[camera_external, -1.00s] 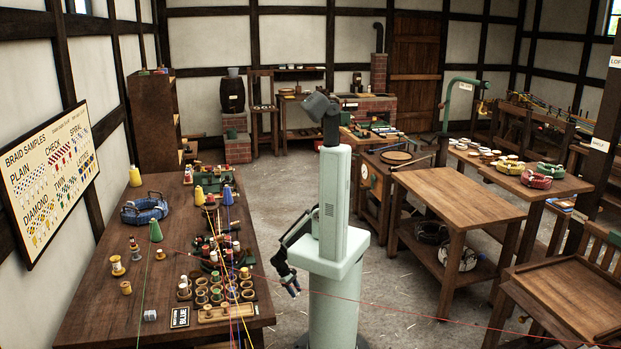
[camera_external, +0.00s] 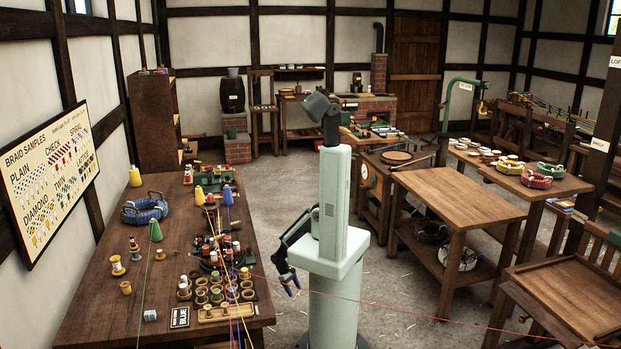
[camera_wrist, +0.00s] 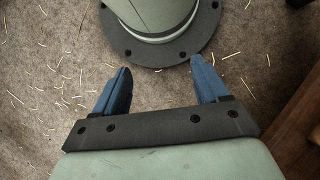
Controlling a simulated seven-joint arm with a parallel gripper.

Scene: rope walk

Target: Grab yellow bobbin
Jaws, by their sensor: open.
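Several yellow items are on the long table: a yellow cone (camera_external: 199,195) near its far right, another yellow cone (camera_external: 135,176) at the far left edge, and a small yellow-tan bobbin (camera_external: 126,287) lying in the left foreground. I cannot tell for sure which one is the yellow bobbin. My gripper (camera_external: 293,290) hangs low beside my column, right of the table and apart from it. In the wrist view my gripper (camera_wrist: 160,68) has its two blue fingers spread, with only floor and my base beyond them.
The long table (camera_external: 85,322) holds a blue ring-shaped bundle (camera_external: 145,208), a green cone (camera_external: 156,231) and a crowded bobbin tray (camera_external: 213,314). Coloured threads stretch over its near end, and a red thread (camera_external: 430,317) crosses in front of me. A bare-topped table (camera_external: 455,192) stands to the right.

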